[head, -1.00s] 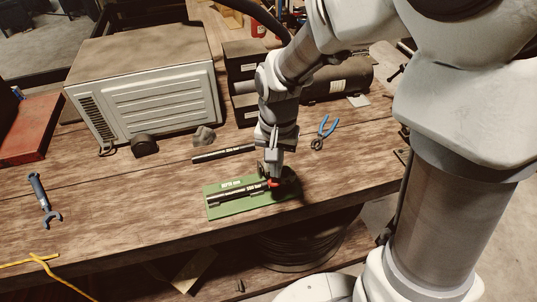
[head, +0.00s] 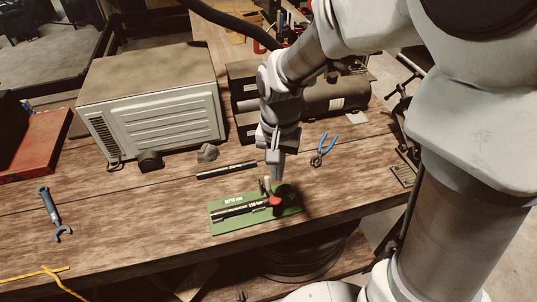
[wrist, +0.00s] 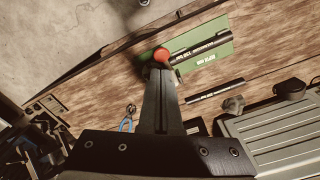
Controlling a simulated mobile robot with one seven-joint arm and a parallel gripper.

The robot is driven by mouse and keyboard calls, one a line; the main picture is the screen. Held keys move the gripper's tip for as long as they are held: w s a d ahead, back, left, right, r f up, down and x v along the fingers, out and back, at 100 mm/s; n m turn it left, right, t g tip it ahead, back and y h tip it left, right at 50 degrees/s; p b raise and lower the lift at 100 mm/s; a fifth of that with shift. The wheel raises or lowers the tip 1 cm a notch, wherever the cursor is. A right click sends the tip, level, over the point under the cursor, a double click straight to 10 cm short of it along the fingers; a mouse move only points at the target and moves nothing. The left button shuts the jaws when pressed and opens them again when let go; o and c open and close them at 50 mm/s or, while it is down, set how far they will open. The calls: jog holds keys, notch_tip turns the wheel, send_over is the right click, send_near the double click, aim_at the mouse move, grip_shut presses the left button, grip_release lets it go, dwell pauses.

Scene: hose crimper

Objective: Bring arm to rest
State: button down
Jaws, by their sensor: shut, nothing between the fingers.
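My gripper (head: 274,178) is shut and empty, pointing down just above the right end of the green mat (head: 254,222). In the wrist view the gripper (wrist: 161,74) shows its closed fingers near a red cap (wrist: 162,55). A black hose with white lettering (head: 240,209) lies on the mat, and the red cap (head: 275,201) is at its right end. The hose also shows in the wrist view (wrist: 195,48). Whether the fingertips touch anything is hard to tell.
A second black hose (head: 226,170) lies behind the mat. Blue-handled pliers (head: 323,150) lie to the right, a wrench (head: 54,212) far left. A grey ribbed box (head: 155,95) and a dark cylindrical machine (head: 335,97) stand behind. The table's left middle is clear.

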jog(key=shift+d, duration=0.1)
jog(key=s+d+r+n+t+b, duration=0.3)
jog(key=s+d+r+t+b, duration=0.1)
jog(key=s+d+r, duration=0.6)
jog(key=shift+s+r+t+b, duration=0.2)
jog(key=shift+s+t+b, duration=0.1)
jog(key=shift+s+t, duration=0.45)
jog(key=shift+w+a, duration=0.1)
jog(key=shift+w, duration=0.05)
dwell(0.8)
